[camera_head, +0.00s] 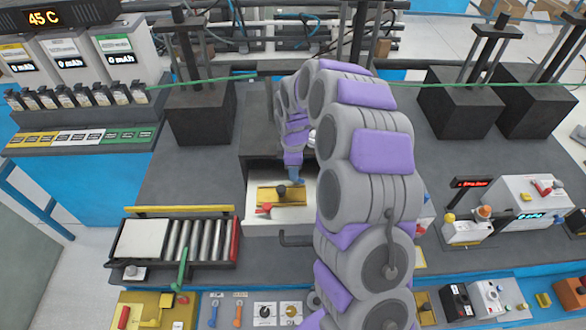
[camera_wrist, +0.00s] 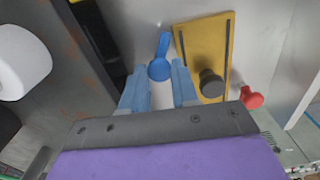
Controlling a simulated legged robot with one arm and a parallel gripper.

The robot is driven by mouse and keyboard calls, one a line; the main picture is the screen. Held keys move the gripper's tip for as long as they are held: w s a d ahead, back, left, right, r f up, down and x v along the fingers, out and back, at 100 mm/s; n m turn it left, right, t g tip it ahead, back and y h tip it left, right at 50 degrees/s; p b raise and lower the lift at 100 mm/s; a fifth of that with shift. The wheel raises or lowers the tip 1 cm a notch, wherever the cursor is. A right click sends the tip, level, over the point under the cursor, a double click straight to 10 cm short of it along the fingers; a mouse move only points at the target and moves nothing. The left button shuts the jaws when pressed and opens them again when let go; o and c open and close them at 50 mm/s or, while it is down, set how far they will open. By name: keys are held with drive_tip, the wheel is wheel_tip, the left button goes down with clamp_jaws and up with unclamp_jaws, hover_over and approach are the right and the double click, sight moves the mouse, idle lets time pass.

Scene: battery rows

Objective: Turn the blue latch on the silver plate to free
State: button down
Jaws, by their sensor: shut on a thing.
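The blue latch (camera_wrist: 163,45) shows in the wrist view as a round hub with a short handle pointing up in the picture. It sits on the silver plate (camera_wrist: 130,18), left of a yellow block. My gripper (camera_wrist: 159,73) has its two light blue fingers on either side of the latch's hub, shut on it. In the head view my gripper (camera_head: 294,175) reaches down over the back of the pale tray-like plate (camera_head: 295,216). There the latch cannot be told apart from my fingers.
A yellow block (camera_wrist: 205,50) with a black knob (camera_wrist: 211,83) lies close to the right of the latch. A red knob (camera_wrist: 251,97) is beside it. A white roll-like cylinder (camera_wrist: 22,62) is at the left. A roller conveyor (camera_head: 180,240) stands left of the plate.

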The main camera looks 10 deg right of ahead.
drive_tip(key=n, duration=0.5)
idle(0.6)
drive_tip(key=c, duration=0.9)
unclamp_jaws()
drive_tip(key=shift+o, duration=0.2)
drive_tip(key=shift+r, duration=0.15)
wheel_tip(320, 180, up, 17)
drive_tip(key=shift+b, duration=0.35)
